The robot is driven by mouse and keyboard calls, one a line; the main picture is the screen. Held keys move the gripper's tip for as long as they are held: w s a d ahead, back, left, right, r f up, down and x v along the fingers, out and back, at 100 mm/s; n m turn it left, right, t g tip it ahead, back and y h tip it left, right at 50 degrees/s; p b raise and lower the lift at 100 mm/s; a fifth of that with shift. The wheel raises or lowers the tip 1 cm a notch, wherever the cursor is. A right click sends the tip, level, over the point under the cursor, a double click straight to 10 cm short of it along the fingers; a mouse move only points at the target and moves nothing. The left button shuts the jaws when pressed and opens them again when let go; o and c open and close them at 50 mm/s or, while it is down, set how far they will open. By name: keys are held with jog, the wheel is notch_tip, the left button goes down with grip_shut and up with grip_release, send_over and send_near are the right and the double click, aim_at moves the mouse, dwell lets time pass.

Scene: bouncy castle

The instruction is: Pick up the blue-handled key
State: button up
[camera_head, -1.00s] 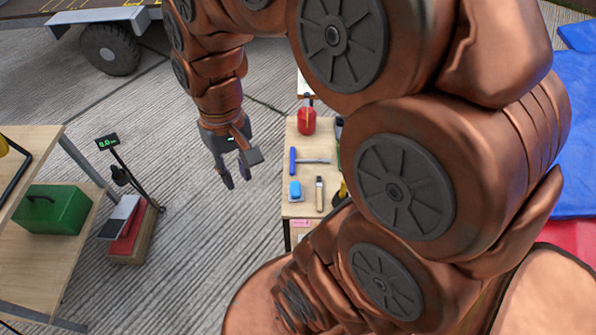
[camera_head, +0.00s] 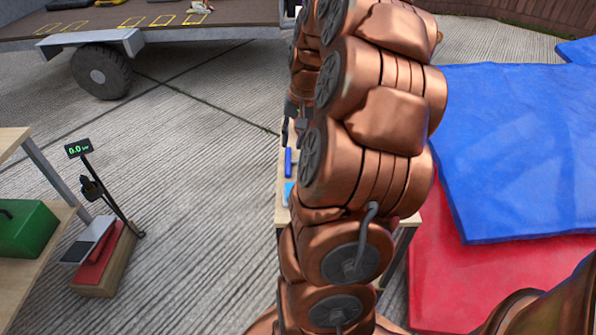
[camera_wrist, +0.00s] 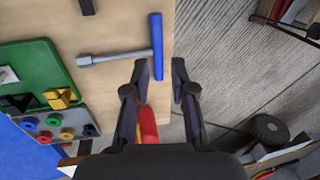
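The blue-handled key (camera_wrist: 157,46) lies on a small wooden table (camera_wrist: 200,8) in the wrist view. It is T-shaped, with a blue bar across the end of a grey shaft (camera_wrist: 118,56) that points left. In the head view the blue bar (camera_head: 289,162) shows just left of my arm; the shaft is hidden. My gripper (camera_wrist: 159,70) is open and empty. Its fingertips are on either side of the lower end of the blue bar in the wrist picture. I cannot tell how high they are above it. In the head view my gripper (camera_head: 291,130) is partly hidden by my arm.
In the wrist view, a green case (camera_wrist: 38,62), a grey tray with coloured rings (camera_wrist: 88,118) and a red object (camera_wrist: 148,125) are nearby. In the head view, a scale (camera_head: 100,262) stands left, and blue mats (camera_head: 510,140) lie right. Concrete floor between is clear.

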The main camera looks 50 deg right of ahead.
aim_at(289, 165)
jog(key=shift+d+f, duration=0.1)
jog(key=shift+f, duration=0.7)
jog(key=shift+w+a+f+b, duration=0.15)
jog(key=shift+f+b, duration=0.2)
jog(key=shift+f, duration=0.7)
jog(key=shift+w+a+f+b, duration=0.15)
jog(key=shift+f+b, duration=0.25)
jog(key=shift+f, duration=0.65)
jog(key=shift+w+a+f+b, duration=0.1)
jog(key=shift+a+f+b, duration=0.2)
jog(key=shift+f, duration=0.75)
jog(key=shift+d, duration=0.1)
grip_shut()
